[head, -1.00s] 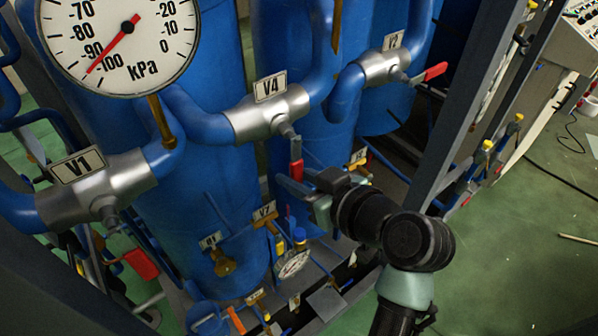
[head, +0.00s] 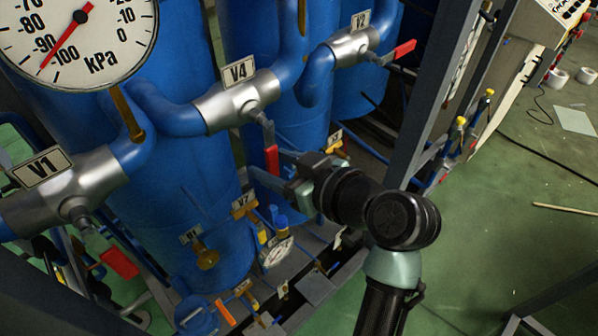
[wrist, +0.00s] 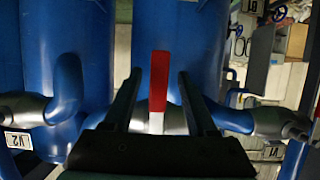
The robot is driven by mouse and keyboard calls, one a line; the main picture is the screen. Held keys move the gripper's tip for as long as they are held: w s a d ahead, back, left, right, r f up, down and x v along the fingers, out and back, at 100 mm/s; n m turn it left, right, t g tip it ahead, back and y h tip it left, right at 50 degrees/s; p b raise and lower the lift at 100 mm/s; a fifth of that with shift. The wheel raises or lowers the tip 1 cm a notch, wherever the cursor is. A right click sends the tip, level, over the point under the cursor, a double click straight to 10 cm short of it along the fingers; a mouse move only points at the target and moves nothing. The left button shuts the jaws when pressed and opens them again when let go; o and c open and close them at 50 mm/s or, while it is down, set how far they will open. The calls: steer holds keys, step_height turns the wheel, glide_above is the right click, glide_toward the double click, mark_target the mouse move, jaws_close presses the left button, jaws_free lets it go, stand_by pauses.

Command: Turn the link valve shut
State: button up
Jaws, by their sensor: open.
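The V4 valve (head: 238,103) is a silver body on the blue pipe between two blue tanks. It appears to be the link valve. Its red-tipped lever (head: 271,160) hangs down, roughly crosswise to the pipe. My gripper (head: 264,167) is at the lever, with its fingers reaching left from the wrist. In the wrist view, the red lever (wrist: 159,82) stands upright between the two dark fingers of my gripper (wrist: 158,85). A gap shows on each side of it. The fingers are open and not closed on it.
The V1 valve (head: 68,190) has a red handle (head: 119,263) at lower left. The V2 valve (head: 354,46) has a red handle (head: 404,48) to the right. A pressure gauge (head: 80,40) fills the upper left. A grey frame post (head: 428,95) stands right; green floor (head: 500,230) is open beyond it.

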steer(key=b+v, duration=0.3)
steer(key=v, duration=0.9)
steer(key=shift+w, duration=0.1)
steer(key=w+a+r+m+t+h, duration=0.1)
steer(key=w+r+m+t+h, duration=0.3)
steer(key=r, duration=0.5)
steer(key=w+r+m+t+h, duration=0.1)
steer(key=w+r+t, duration=0.1)
steer(key=r+t, duration=0.55)
steer(key=s+a+r+m+t+h, duration=0.1)
steer(key=s+r+m+t+h, duration=0.1)
steer(key=r, duration=0.5)
steer(key=s+a+r+m+t+h+b, duration=0.1)
steer(key=s+r+t+h, duration=0.1)
steer(key=s+r+t, duration=0.2)
steer(key=s+r, duration=0.3)
steer(key=r, duration=0.1)
steer(key=shift+s+r+m+h, duration=0.25)
steer(key=shift+r+m+h, duration=0.05)
steer(key=shift+r+m, duration=0.1)
steer(key=shift+d+f, duration=0.1)
steer(key=shift+f, duration=0.1)
